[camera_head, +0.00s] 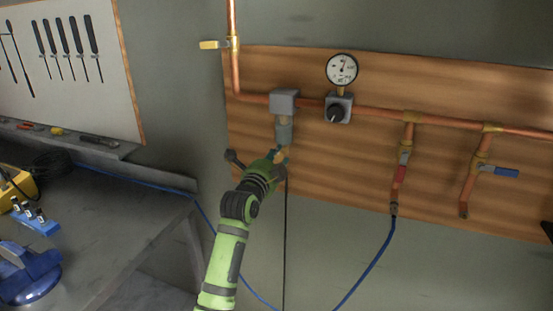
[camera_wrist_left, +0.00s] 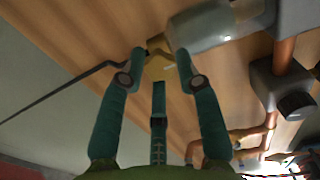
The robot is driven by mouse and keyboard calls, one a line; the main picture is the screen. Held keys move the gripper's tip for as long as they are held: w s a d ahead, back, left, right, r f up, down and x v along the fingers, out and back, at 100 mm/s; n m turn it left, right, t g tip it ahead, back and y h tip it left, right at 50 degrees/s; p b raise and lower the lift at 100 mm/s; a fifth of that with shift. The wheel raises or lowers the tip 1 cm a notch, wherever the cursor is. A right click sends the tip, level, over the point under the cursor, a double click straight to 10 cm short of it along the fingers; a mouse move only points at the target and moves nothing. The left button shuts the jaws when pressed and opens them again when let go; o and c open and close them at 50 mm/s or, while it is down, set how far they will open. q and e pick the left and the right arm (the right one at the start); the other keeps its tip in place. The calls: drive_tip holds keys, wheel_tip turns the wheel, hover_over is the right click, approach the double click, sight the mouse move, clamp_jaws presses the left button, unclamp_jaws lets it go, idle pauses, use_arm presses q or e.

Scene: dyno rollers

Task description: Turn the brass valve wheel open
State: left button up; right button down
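The small brass part (camera_head: 281,154), which I take for the valve wheel, sits at the lower end of the grey cylindrical unit (camera_head: 284,131) on the wood panel. My left gripper (camera_head: 278,157) reaches up to it from below and partly covers it in the head view. In the left wrist view the brass part (camera_wrist_left: 160,66) lies between the fingertips of the gripper (camera_wrist_left: 160,60). The teal fingers stand apart on either side of it, and firm contact does not show. The wheel's full outline is hidden. My right gripper does not show.
Copper pipe (camera_head: 385,111) runs along the wood panel (camera_head: 330,170) with a gauge (camera_head: 342,69), a black knob (camera_head: 337,112), a red-handled valve (camera_head: 402,168) and a blue-handled valve (camera_head: 498,171). A workbench (camera_head: 125,220) stands at left. A blue hose (camera_head: 370,266) hangs below.

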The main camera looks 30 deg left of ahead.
use_arm(q)
clamp_jaws()
